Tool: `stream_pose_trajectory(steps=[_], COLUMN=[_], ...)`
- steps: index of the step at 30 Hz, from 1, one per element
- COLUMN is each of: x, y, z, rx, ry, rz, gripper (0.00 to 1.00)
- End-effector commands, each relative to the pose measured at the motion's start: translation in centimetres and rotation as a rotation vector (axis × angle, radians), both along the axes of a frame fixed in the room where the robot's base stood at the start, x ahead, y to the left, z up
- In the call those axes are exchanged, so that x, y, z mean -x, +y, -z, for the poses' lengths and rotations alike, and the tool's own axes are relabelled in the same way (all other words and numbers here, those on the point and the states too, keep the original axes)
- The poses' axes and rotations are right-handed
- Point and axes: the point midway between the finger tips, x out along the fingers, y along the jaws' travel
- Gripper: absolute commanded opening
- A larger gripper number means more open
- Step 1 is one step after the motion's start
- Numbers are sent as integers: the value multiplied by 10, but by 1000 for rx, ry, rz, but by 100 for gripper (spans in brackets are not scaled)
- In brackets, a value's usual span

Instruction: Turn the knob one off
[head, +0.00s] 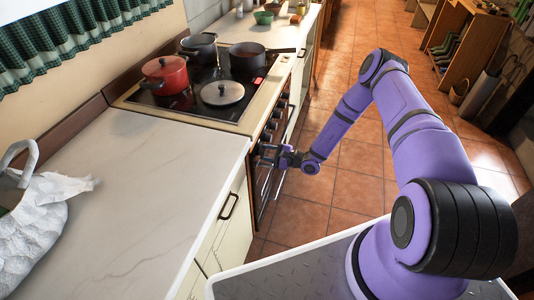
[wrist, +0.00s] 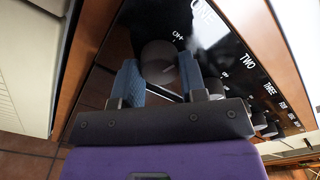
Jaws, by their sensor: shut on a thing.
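Knob one (wrist: 159,56) is a round dark knob on the black control panel (wrist: 108,64) of the stove, beside the white words ONE and OFF in the wrist view. My gripper (wrist: 160,78) has its two blue-grey finger pads on either side of the knob and is shut on it. I cannot clearly tell where the knob's mark points. In the head view my gripper (head: 268,151) reaches the near end of the stove front, and it hides knob one there.
More knobs, marked TWO, THREE and on, run along the panel. On the cooktop (head: 207,75) are a red pot (head: 166,75), a grey pot (head: 200,47), a dark pan (head: 246,57) and a lid (head: 222,92). A pale counter (head: 130,190) adjoins. The tiled floor beside the stove is clear.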

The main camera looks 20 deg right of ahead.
Motion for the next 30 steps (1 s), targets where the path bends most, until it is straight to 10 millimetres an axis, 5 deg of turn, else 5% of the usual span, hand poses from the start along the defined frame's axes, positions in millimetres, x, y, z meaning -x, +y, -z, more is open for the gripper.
stream_pose_trajectory(steps=[28, 29, 30], x=[0, 0, 0], y=[-1, -1, -1], z=[0, 0, 0], rx=[125, 125, 125], ry=[-169, -169, -169], rz=[0, 0, 0], gripper=[15, 41, 50])
